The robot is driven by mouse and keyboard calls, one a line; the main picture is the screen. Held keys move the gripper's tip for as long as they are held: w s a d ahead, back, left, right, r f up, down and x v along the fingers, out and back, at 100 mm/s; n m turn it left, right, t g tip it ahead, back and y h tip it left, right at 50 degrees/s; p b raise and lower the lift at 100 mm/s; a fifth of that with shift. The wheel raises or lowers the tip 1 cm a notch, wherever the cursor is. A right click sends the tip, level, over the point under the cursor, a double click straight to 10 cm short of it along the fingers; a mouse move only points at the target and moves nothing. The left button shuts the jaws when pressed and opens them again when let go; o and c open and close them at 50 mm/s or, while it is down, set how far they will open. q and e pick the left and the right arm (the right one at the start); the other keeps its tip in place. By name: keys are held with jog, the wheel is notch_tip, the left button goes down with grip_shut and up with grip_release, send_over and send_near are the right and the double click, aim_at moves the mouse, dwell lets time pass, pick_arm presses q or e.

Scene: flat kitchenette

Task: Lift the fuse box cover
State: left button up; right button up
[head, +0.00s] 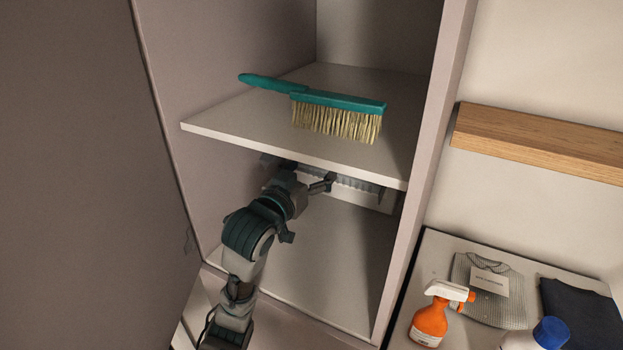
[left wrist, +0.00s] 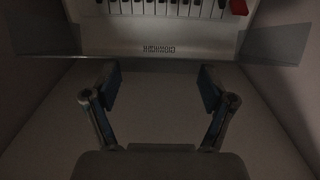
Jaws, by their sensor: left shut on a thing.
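The fuse box (head: 373,198) is a white box with a row of breakers, on the back wall of the cabinet's lower compartment. In the left wrist view the fuse box (left wrist: 160,38) shows its breaker row, a red switch and a small label. A dark grey panel that looks like its cover (left wrist: 275,43) shows on both sides of the breakers. My left gripper (head: 325,184) reaches in under the shelf, at the box front. In the left wrist view the left gripper's fingers (left wrist: 158,86) stand apart, shut on the cover; the contact itself is hard to see. My right gripper is not in view.
A shelf (head: 210,127) sits just above my left arm, with a teal-handled brush (head: 335,102) on it. Cabinet side walls stand close on both sides. To the right are an orange spray bottle (head: 430,322), a blue-capped bottle (head: 549,332) and folded clothes (head: 492,302). The lower compartment floor is clear.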

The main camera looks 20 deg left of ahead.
pick_arm(q)
jog(key=shift+r, duration=0.35)
jog(key=o, duration=1.3)
jog(key=shift+o, duration=1.2)
jog(key=shift+w+f, duration=0.1)
jog(key=shift+w, duration=0.05)
jog(key=s+a, duration=0.2)
jog(key=s, duration=0.9)
jog(key=shift+s+a, duration=0.2)
jog(key=shift+s, duration=0.1)
jog(key=shift+f, duration=0.1)
jog(key=shift+c, duration=0.3)
